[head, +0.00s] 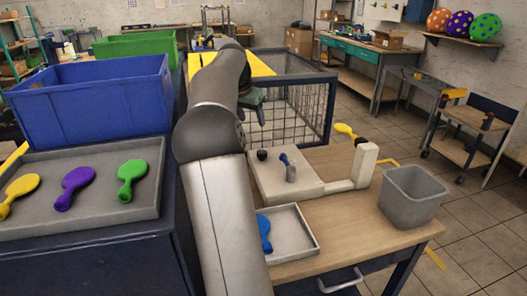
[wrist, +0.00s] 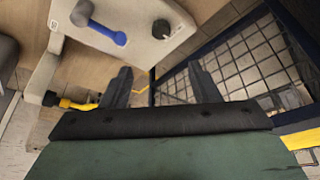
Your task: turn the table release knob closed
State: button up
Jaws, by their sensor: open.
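A black round knob (head: 262,155) sits on the top of the white printing machine (head: 310,187), next to a lever with a blue grip (head: 286,160). The knob (wrist: 161,29) also shows in the wrist view, beyond my fingertips, with the lever (wrist: 106,33) to its left. My gripper (head: 256,112) is above and behind the machine in the head view, over the wire cage. In the wrist view my gripper (wrist: 161,80) has its two dark fingers apart, with nothing between them. It does not touch the knob.
A yellow balloon (head: 345,131) is at the machine's upright post (head: 365,165). A grey bin (head: 412,195) stands right of the machine. A tray (head: 305,245) with a blue balloon (head: 265,232) lies in front.

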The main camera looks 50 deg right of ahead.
aim_at(262, 152)
jog(key=x, duration=1.7)
jog(key=c, duration=1)
